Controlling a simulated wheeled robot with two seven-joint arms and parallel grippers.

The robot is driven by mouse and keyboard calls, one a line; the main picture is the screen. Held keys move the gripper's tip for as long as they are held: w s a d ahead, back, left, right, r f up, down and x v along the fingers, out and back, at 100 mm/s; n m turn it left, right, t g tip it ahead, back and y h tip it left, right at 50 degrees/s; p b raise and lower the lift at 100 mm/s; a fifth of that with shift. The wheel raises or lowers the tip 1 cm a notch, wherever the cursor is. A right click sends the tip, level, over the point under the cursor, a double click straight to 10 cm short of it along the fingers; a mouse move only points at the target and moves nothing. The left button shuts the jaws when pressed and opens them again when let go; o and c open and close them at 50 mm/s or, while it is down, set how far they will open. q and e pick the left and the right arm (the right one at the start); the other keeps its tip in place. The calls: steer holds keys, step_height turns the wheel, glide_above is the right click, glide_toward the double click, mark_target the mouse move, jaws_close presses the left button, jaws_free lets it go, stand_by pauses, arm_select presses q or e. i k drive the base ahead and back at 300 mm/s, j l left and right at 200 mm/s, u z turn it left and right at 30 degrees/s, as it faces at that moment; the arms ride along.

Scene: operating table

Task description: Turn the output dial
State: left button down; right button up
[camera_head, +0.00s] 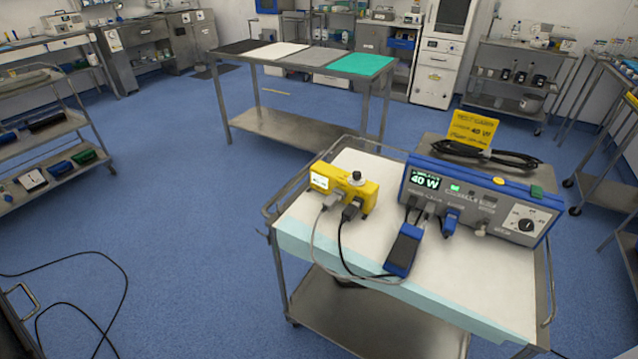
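The grey and blue device (470,200) stands on the right of a white-topped cart. Its lit screen (425,181) reads 40 W. The round black output dial (525,225) is on a white plate at the right end of its front. A yellow card (474,130) behind the device shows 40 W. A yellow box (343,188) with a small screen and a black knob on top stands at the cart's left. Cables are plugged into both. Neither of my grippers is in view.
The cart (315,232) has raised metal rails. A blue handheld piece (403,250) lies at its front with cables around it. A coiled black cable (485,154) lies behind the device. A long steel table (300,58) stands farther back. Blue floor is open at left.

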mark_target(525, 225)
steer(key=z, duration=1.4)
steer(key=i+l, duration=0.1)
steer(key=l, duration=1.1)
steer(key=i+l, duration=0.15)
steer(key=l, duration=0.4)
steer(key=l+z, duration=0.05)
